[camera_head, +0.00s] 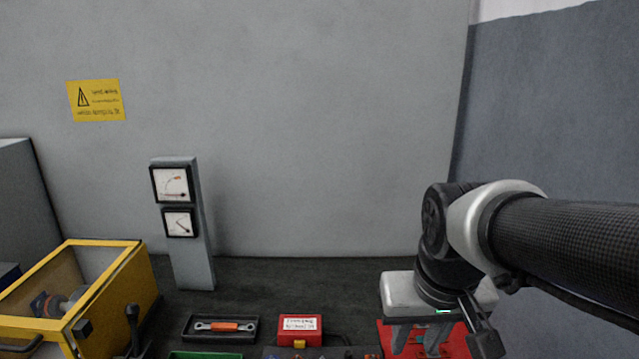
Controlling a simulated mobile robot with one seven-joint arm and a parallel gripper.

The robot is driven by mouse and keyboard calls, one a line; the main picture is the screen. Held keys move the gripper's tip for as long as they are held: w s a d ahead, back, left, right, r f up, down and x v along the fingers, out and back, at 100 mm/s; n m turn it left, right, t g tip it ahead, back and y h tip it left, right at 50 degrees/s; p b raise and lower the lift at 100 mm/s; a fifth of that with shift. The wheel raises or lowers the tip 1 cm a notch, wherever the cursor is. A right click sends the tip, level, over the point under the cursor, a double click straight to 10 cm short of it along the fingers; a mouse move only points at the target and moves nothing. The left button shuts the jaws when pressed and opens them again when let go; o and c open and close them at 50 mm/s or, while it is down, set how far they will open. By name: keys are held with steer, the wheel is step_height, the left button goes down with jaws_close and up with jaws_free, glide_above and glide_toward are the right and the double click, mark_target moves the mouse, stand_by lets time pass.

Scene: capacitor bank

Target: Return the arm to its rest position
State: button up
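My arm reaches in from the right edge, and my gripper (416,345) points down at the lower right. Its two grey fingers stand apart with red showing between them, so it looks open, and I see nothing held. The fingertips are near the bottom edge, over or in front of a red panel or mat (462,345). I cannot tell whether they touch it.
A yellow-framed box (135,290) with clear panels stands at left. A grey post with two gauges (190,250) is right of it. A tray (190,336) with an orange-handled wrench (225,326), a red labelled box (300,330) and a green tray (205,355) line the front. The wall (320,120) rises behind.

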steer(key=s+r+t+p, duration=0.1)
steer(key=s+r+p, duration=0.1)
steer(key=r+p, duration=0.4)
steer(key=s+r+t+p, duration=0.1)
steer(key=s+r+p, duration=0.2)
steer(key=r+p, duration=0.4)
step_height(320, 180, up, 4)
steer(key=shift+r, duration=0.1)
steer(key=shift+s, duration=0.1)
stand_by(0.5)
